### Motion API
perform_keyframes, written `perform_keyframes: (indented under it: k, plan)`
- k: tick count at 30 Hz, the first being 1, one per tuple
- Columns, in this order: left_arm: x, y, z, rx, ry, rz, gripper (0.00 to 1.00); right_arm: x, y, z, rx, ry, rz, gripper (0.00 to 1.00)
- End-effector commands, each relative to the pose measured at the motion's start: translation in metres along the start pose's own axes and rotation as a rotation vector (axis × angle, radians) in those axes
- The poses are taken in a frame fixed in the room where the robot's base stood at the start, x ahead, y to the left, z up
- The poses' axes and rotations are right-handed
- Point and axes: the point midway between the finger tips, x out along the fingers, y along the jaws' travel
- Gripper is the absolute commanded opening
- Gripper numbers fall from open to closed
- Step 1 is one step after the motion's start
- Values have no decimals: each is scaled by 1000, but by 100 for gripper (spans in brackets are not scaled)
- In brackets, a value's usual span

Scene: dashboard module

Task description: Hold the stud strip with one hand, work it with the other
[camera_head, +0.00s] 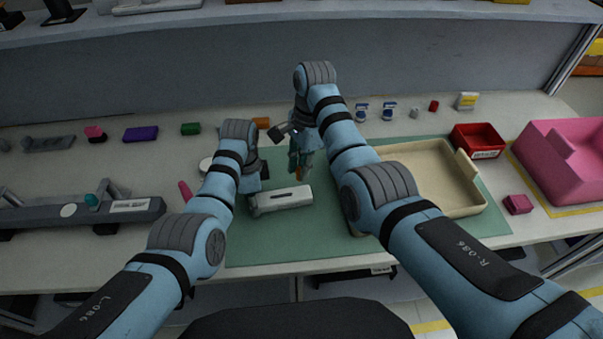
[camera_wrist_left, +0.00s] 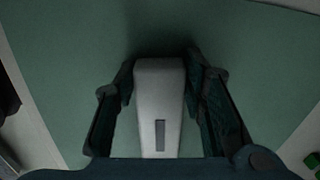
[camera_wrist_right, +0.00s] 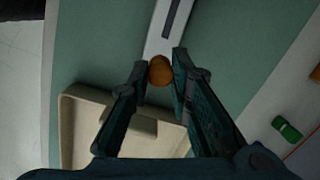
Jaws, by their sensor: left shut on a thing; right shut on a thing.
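The stud strip (camera_head: 285,199) is a pale grey bar with a dark slot along its top, at the middle of the green mat. My left gripper (camera_wrist_left: 158,82) is shut across the strip (camera_wrist_left: 158,110), one finger on each side, at its left end in the head view. I cannot tell whether the strip touches the mat. My right gripper (camera_head: 300,163) points down above the strip. It is shut on a small orange-brown round piece (camera_wrist_right: 164,72), whose orange tip shows below the fingers in the head view. The piece's lower part is hidden.
A beige tray (camera_head: 462,203) stands on the green mat (camera_head: 262,247) at the right, partly behind my right arm. A red bin (camera_head: 478,139) and a pink bin (camera_head: 570,160) stand farther right. A grey fixture (camera_head: 70,215) lies at the left. Small coloured parts line the back.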

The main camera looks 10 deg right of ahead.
Motion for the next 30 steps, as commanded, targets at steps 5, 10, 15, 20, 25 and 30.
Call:
perform_keyframes:
  k: [5, 10, 15, 20, 25, 30]
  plan:
    - [0, 0, 0, 0, 0, 0, 0, -2, 0, 0, 0, 0, 2, 0]
    - [0, 0, 0, 0, 0, 0, 54, -2, 0, 0, 0, 0, 1, 0]
    - [0, 0, 0, 0, 0, 0, 61, -2, 0, 0, 0, 0, 1, 0]
    - [0, 0, 0, 0, 0, 0, 61, -2, 0, 0, 0, 0, 1, 0]
    - [-19, -1, 0, -1, 1, -4, 61, -2, 0, 0, 0, 0, 1, 0]
    - [-66, -1, 0, 0, 2, -6, 61, -2, 0, 0, 0, 0, 1, 0]
